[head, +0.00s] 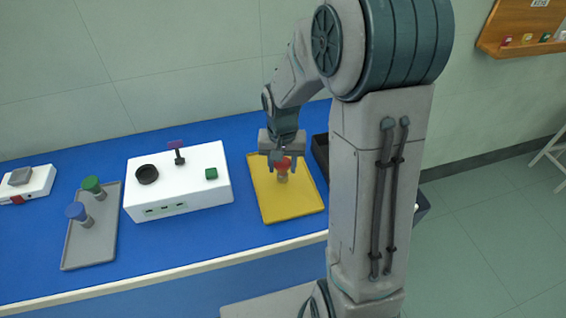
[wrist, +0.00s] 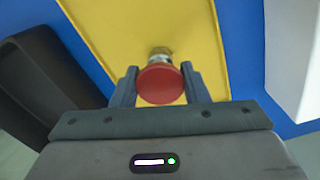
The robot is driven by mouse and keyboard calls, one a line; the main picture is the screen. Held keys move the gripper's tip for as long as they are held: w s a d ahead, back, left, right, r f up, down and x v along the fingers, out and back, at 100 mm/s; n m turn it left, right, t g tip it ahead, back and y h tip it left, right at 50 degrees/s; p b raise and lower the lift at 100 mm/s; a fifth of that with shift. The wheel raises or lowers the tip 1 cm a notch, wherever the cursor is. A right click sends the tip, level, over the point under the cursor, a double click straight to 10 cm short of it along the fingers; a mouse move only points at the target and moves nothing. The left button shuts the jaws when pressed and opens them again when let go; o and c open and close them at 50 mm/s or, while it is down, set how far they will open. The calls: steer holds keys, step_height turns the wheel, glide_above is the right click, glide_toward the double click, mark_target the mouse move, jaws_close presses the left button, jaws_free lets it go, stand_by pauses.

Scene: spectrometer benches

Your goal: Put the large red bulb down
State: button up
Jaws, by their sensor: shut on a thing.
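The large red bulb (head: 283,164) has a red round head and a pale metal base. It is upright, at the yellow tray (head: 290,207). My gripper (head: 283,163) is shut on its red head, from above. In the wrist view the red bulb (wrist: 161,84) sits between the two fingers (wrist: 159,86), with its base toward the yellow tray surface (wrist: 200,30). I cannot tell whether the base touches the tray.
A white spectrometer box (head: 185,190) stands left of the yellow tray. A grey tray (head: 92,245) with a green bulb (head: 92,185) and a blue bulb (head: 76,211) lies farther left. A black bin (head: 321,150) is right of the yellow tray, partly hidden by my arm.

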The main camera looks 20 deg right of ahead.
steer(key=shift+f, duration=0.25)
steer(key=shift+f, duration=0.15)
steer(key=o, duration=1.1)
steer(key=shift+r, duration=0.25)
step_height(320, 180, up, 11)
steer(key=s+r+n+t, duration=0.1)
steer(key=s, duration=0.4)
steer(key=s+r+n+t, duration=0.1)
steer(key=s, duration=0.4)
steer(key=s+n+t, duration=0.1)
steer(key=s, duration=0.5)
steer(key=shift+s+r+n, duration=0.1)
steer(key=shift+r+n, duration=0.2)
steer(key=shift+r, duration=0.1)
steer(key=shift+d, duration=0.1)
